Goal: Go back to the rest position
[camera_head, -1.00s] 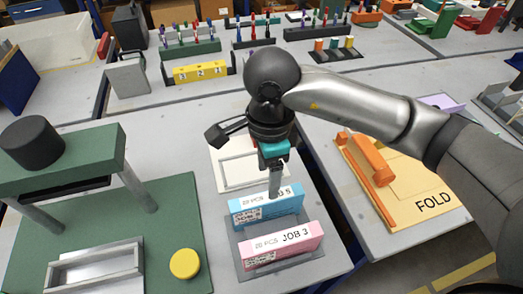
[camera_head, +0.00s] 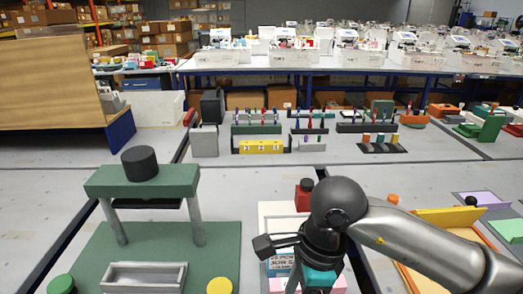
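My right arm comes in from the right, and its dark wrist and the top of its gripper (camera_head: 319,279) show at the bottom, right of the middle. The fingers are hidden or cut off by the lower edge, so I cannot tell whether they are open or hold anything. A blue box (camera_head: 280,264) shows partly behind the wrist. A pink box (camera_head: 277,285) shows at the bottom edge, mostly hidden. My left gripper is not in view.
A green press (camera_head: 140,181) with a grey tray (camera_head: 143,278) and yellow button (camera_head: 219,286) stands at left. Pen racks (camera_head: 256,129) and a yellow numbered block (camera_head: 262,147) stand farther back.

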